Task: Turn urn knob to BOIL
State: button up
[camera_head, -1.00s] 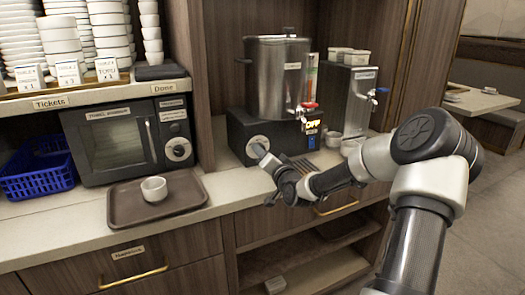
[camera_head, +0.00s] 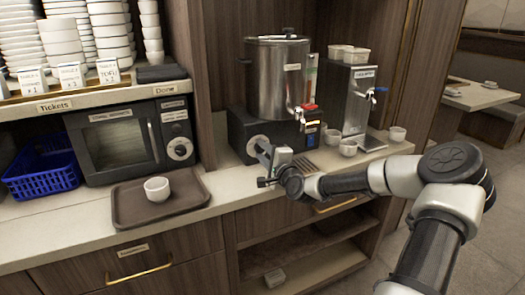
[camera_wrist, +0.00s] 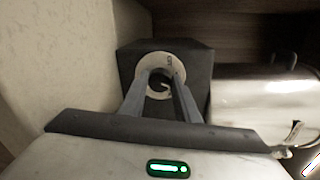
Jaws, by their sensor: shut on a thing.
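The urn is a steel pot (camera_head: 280,80) on a black base (camera_head: 236,128), at the back of the counter. Its knob, with a pale round dial (camera_head: 257,143), is on the left of the base's front. The dial also shows in the wrist view (camera_wrist: 163,57). My gripper (camera_head: 262,150) reaches the knob from the front right. In the wrist view, its two fingers (camera_wrist: 160,85) are shut on the knob at the dial's middle. They hide much of the knob, and I cannot read its setting.
A second dispenser (camera_head: 353,95) with a tap stands right of the urn, with several white cups (camera_head: 348,148) near it. A brown tray (camera_head: 125,205) holding a white cup (camera_head: 157,189) lies left. A microwave (camera_head: 128,143) and blue basket (camera_head: 40,175) are farther left.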

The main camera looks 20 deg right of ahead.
jog(key=m, duration=0.4)
jog(key=shift+d+y, duration=0.15)
jog(key=shift+y, duration=0.15)
jog(key=shift+m+b, duration=0.5)
jog(key=shift+m, duration=1.1)
jog(key=o, duration=1)
jog(key=shift+o, duration=0.2)
jog(key=shift+r, duration=0.1)
jog(key=s+d+p, duration=0.1)
jog(key=s, duration=1.6)
jog(key=shift+s+r+p, duration=0.2)
jog(key=shift+r+p, duration=0.15)
jog(key=shift+r, duration=0.05)
